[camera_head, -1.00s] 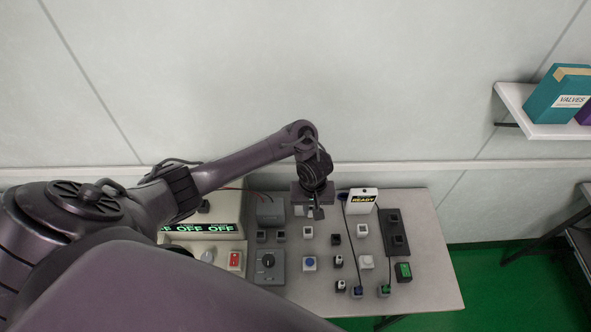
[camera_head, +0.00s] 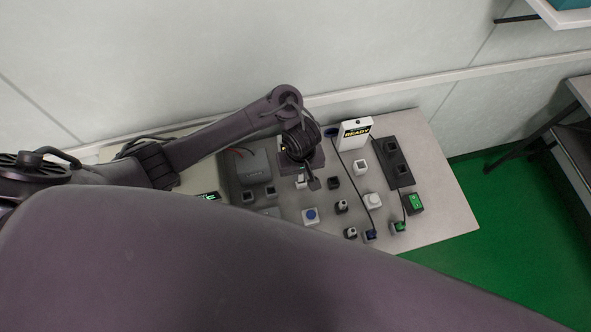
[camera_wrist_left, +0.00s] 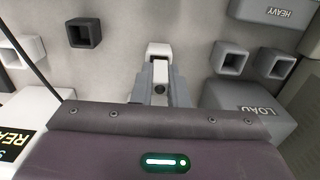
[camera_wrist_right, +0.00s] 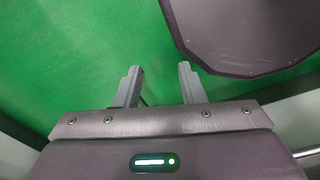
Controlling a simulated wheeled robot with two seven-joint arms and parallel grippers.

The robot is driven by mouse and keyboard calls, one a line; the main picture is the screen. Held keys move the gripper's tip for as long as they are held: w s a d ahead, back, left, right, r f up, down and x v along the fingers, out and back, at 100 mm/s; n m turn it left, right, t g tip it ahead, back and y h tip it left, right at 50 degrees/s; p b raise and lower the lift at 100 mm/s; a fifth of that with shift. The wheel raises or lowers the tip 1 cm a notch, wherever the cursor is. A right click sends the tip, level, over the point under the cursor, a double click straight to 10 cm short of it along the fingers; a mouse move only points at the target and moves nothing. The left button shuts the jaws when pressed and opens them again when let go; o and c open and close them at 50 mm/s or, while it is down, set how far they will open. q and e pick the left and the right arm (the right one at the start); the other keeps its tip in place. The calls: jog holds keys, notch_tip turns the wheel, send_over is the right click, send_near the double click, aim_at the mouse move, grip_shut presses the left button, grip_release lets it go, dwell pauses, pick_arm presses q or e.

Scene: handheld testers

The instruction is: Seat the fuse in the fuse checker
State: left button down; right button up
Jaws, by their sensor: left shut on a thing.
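My left gripper (camera_head: 310,183) is over the middle of the bench, fingers pointing down. In the left wrist view, the left gripper (camera_wrist_left: 160,90) is shut on a small pale grey piece (camera_wrist_left: 160,73), apparently the fuse, mostly hidden between the fingers. A white square socket (camera_wrist_left: 159,48) lies just beyond the fingertips, and shows beside them in the head view (camera_head: 299,181). I cannot tell whether the held piece touches it. No label identifies the fuse checker. My right gripper (camera_wrist_right: 160,85) is open and empty, over green floor, outside the head view.
A white READY display (camera_head: 355,133) stands at the back with cables. A dark two-socket block (camera_head: 394,161) is to its right. A grey LOAD box (camera_wrist_left: 250,108) and dark square sockets (camera_wrist_left: 82,32) surround the left gripper. My own arm covers the bench front.

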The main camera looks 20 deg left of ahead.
pick_arm(q)
jog(key=shift+w, duration=0.1)
jog(key=c, duration=1.8)
grip_release()
jog(key=shift+d, duration=0.2)
jog(key=shift+c, duration=0.2)
jog(key=o, duration=0.4)
jog(key=shift+s+r, duration=0.1)
jog(key=shift+s, duration=0.1)
jog(key=shift+w, duration=0.1)
pick_arm(e)
jog(key=shift+w+a, duration=0.1)
jog(key=shift+a, duration=0.3)
